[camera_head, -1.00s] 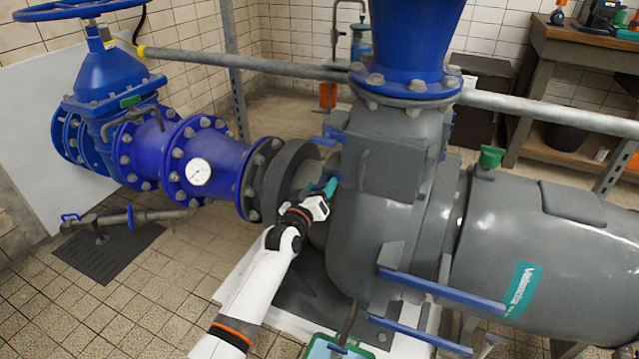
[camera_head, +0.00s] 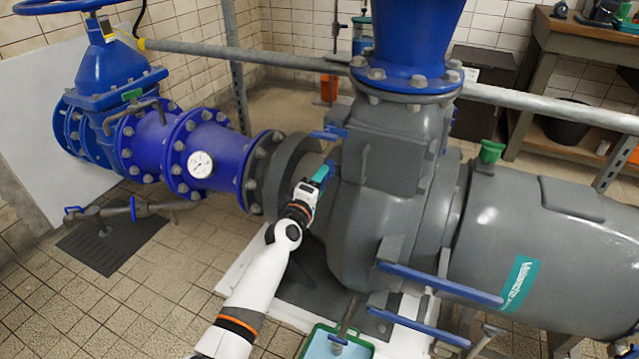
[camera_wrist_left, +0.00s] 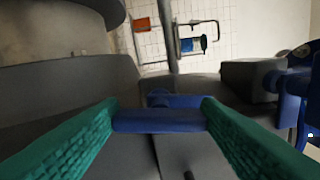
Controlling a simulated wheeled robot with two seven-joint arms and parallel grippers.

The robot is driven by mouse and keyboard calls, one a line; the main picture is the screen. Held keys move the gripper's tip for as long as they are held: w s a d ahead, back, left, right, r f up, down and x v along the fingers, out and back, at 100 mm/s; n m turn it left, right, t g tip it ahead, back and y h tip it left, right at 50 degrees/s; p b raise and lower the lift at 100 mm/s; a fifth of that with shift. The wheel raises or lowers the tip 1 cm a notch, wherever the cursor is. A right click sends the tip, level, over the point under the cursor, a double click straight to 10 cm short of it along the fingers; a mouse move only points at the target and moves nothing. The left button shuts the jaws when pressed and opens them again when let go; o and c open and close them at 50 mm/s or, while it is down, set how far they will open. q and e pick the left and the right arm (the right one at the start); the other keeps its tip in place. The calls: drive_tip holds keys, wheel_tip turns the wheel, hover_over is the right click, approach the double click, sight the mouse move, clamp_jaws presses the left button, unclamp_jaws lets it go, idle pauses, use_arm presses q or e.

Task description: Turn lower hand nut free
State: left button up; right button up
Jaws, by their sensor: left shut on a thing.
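The lower hand nut is a blue bar (camera_wrist_left: 160,121) between the green fingers of my left gripper (camera_wrist_left: 158,112) in the left wrist view. The fingers touch its two ends, so the gripper is shut on it. In the head view my left gripper (camera_head: 322,173) reaches the grey pump casing (camera_head: 375,220) from the front left, and its fingers hide most of the nut. A second blue hand nut (camera_head: 328,133) sits higher on the casing, clear of the gripper. My right gripper is in neither view.
A blue flanged pipe (camera_head: 215,160) with a white gauge (camera_head: 200,164) runs into the pump from the left. Blue bars (camera_head: 440,284) stick out at the lower right. A green-rimmed tray (camera_head: 360,347) lies on the floor below. A grey rail (camera_head: 290,65) crosses behind.

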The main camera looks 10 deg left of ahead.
use_arm(q)
drive_tip(key=shift+f+n, duration=0.1)
drive_tip(key=shift+n, duration=0.7)
drive_tip(key=o, duration=1)
drive_tip(key=s+a+p, duration=0.2)
drive_tip(key=s+p, duration=0.1)
drive_tip(key=s, duration=0.8)
drive_tip(key=shift+s+a, duration=0.15)
drive_tip(key=shift+s, duration=0.25)
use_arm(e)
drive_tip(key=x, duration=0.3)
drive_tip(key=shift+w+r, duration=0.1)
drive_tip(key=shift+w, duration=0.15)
